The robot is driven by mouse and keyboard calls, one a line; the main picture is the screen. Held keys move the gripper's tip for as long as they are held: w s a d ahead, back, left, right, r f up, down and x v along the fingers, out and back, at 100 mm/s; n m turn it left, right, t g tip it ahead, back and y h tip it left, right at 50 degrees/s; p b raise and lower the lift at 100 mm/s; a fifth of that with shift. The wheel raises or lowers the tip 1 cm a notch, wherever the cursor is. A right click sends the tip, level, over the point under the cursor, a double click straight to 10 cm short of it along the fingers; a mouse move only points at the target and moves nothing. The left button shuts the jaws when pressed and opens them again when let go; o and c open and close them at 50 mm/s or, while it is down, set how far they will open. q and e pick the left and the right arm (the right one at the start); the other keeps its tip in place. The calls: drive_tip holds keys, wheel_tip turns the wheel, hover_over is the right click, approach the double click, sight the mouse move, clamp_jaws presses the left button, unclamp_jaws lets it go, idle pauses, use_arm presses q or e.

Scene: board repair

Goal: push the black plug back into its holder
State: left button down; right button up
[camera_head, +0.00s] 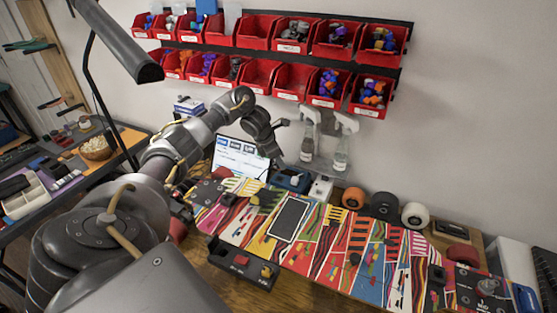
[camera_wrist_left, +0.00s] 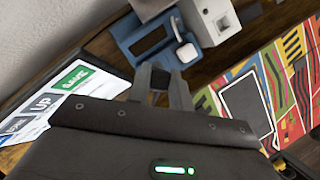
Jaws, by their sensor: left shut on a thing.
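My left gripper (camera_head: 272,152) hangs above the back of the bench, near the blue device (camera_head: 290,180). In the left wrist view its two grey fingers (camera_wrist_left: 160,87) are closed on a small dark thing between them, which looks like the black plug (camera_wrist_left: 157,84); its shape is mostly hidden. The fingertips point toward the blue device (camera_wrist_left: 152,40), which has a dark opening and a white knob. I cannot tell whether the plug touches it. A white-grey block (camera_head: 320,187) stands to its right. Which one is the plug's holder is not clear. My right gripper is not in view.
A colourful patterned board (camera_head: 340,245) with a dark screen (camera_head: 289,219) lies in front. A white sheet or display (camera_head: 240,158) stands to the left of the blue device. Red bins (camera_head: 290,80) line the wall.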

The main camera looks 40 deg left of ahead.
sight(279, 168)
use_arm(q)
drive_tip(key=shift+f+b, duration=1.2)
drive_tip(key=shift+f, duration=0.65)
drive_tip(key=shift+f+b, duration=1)
drive_tip(key=shift+b, duration=0.1)
idle(1.7)
drive_tip(key=c, duration=1.2)
unclamp_jaws()
drive_tip(key=shift+o, duration=0.5)
drive_tip(key=shift+o, duration=1)
drive_tip(key=shift+w+r, duration=0.1)
drive_tip(key=shift+r, duration=0.1)
